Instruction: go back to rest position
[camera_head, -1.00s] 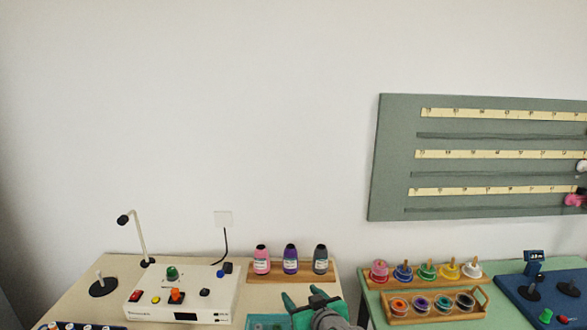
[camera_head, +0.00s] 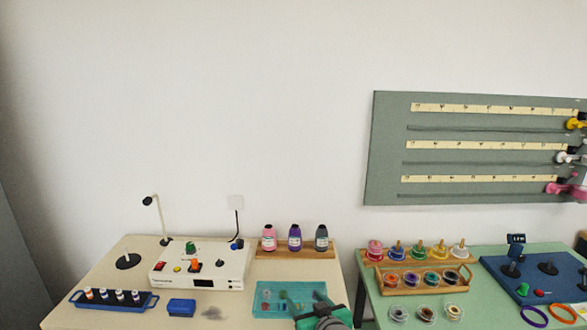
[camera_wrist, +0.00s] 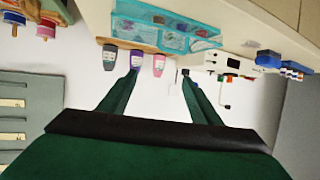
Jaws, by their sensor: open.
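My gripper (camera_head: 303,302) shows at the bottom of the head view, with green fingers in front of the teal tray (camera_head: 268,311) on the cream table. In the wrist view my gripper (camera_wrist: 160,75) has its two green fingers spread apart with nothing between them at the tips. That view is upside down. The pink bottle (camera_wrist: 159,64), purple bottle (camera_wrist: 136,60) and grey bottle (camera_wrist: 110,58) appear beyond the fingers.
The white control box (camera_head: 203,266) and a blue vial rack (camera_head: 113,300) stand on the cream table. The green table (camera_head: 390,308) at the right holds a wooden spool rack (camera_head: 425,279) and a blue board (camera_head: 530,275). A grey wall panel (camera_head: 390,150) hangs above.

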